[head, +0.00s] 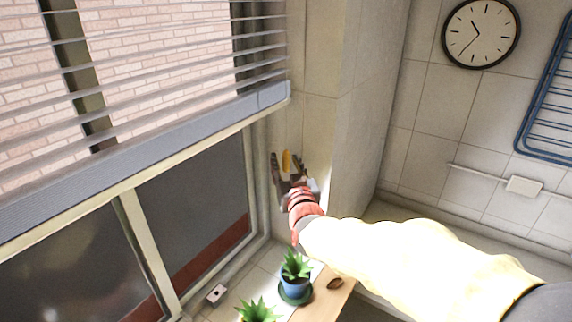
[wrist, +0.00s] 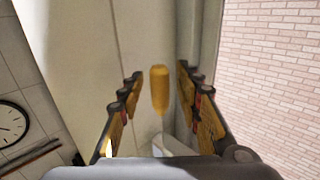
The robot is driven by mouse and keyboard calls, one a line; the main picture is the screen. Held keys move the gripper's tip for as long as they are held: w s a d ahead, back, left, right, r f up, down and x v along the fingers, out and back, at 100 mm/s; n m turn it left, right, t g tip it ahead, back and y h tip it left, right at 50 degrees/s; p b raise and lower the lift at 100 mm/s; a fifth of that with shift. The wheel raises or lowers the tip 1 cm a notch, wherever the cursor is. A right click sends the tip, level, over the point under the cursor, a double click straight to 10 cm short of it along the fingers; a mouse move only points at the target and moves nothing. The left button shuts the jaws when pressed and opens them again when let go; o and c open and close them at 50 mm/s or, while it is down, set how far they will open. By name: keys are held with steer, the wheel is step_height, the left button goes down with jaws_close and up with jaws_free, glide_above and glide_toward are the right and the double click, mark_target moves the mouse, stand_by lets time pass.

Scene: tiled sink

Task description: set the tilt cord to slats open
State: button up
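The window blind (head: 150,85) hangs at the upper left in the head view. Its slats show as thin, spaced lines with a brick wall visible between them, above a grey bottom rail (head: 140,152). An orange-yellow cord tassel (head: 286,160) hangs beside the rail's right end, near the wall corner. My gripper (head: 289,170) is at the tassel. In the wrist view, the tassel (wrist: 159,88) hangs upright between my two spread fingers, with a visible gap on each side. The cord above it is too faint to make out.
Potted plants (head: 295,275) stand on the sill and wooden surface below my gripper. The tiled wall carries a clock (head: 481,32) and a blue rack (head: 548,95). The window frame and wall corner are close to my gripper.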

steer(key=s+d, duration=0.1)
steer(key=s, duration=1.1)
steer(key=shift+d, duration=0.4)
steer(key=shift+w+f, duration=0.1)
steer(key=s+f+n+g+b, duration=0.1)
steer(key=s+f+g, duration=0.35)
steer(key=f, duration=0.35)
steer(key=s+f+g+b, duration=0.1)
steer(key=s+f+g, duration=0.4)
steer(key=f, duration=0.4)
steer(key=s+d+f+m+g+h+b, duration=0.1)
steer(key=s+d+f+b, duration=0.3)
steer(key=s, duration=0.5)
steer(key=s+d+f+m+g+h+b, duration=0.1)
steer(key=s+d+f+b, duration=0.3)
steer(key=s+d+b, duration=0.4)
steer(key=shift+s+d+f+m+g+h+b, duration=0.25)
steer(key=shift+s+d+m+g+h+b, duration=0.2)
steer(key=shift+d, duration=0.65)
